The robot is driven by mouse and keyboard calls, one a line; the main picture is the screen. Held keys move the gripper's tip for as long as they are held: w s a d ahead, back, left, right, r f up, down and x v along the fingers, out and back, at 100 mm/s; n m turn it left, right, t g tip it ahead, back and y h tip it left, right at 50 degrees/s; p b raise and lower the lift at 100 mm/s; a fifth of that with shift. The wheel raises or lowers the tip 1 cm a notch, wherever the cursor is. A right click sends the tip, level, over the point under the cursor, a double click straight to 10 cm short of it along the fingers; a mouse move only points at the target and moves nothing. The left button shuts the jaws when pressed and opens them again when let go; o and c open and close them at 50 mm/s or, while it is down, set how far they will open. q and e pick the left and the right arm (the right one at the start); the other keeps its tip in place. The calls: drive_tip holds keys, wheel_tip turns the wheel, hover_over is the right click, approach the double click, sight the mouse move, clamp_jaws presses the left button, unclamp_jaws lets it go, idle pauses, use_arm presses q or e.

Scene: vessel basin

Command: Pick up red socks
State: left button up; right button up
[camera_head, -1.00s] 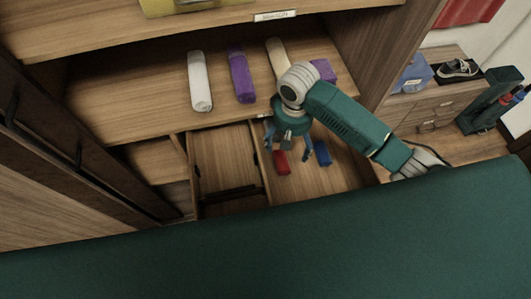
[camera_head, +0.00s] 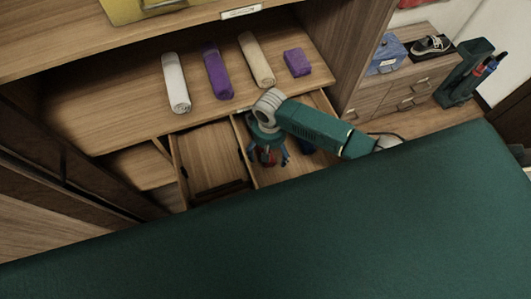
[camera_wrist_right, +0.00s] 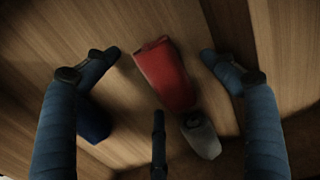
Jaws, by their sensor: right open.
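The red socks (camera_wrist_right: 167,75) are a small rolled bundle lying on the wooden drawer floor. In the right wrist view they sit between the two blue fingers of my right gripper (camera_wrist_right: 160,65), which is open and touches neither side of them visibly. In the head view my right gripper (camera_head: 268,157) points down into the open drawer, and only a bit of the red socks (camera_head: 268,158) shows between its fingers. A grey bundle (camera_wrist_right: 201,135) lies close to the red socks, and a dark blue bundle (camera_wrist_right: 93,121) lies behind one finger. My left gripper is out of view.
The open drawer (camera_head: 283,176) has wooden side walls around my right gripper. On the shelf above lie a white roll (camera_head: 175,82), a purple roll (camera_head: 216,70), a beige roll (camera_head: 256,59) and a purple folded bundle (camera_head: 297,62).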

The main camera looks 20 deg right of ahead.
drive_tip(key=shift+c, duration=0.6)
drive_tip(key=c, duration=1)
drive_tip(key=shift+r, duration=0.1)
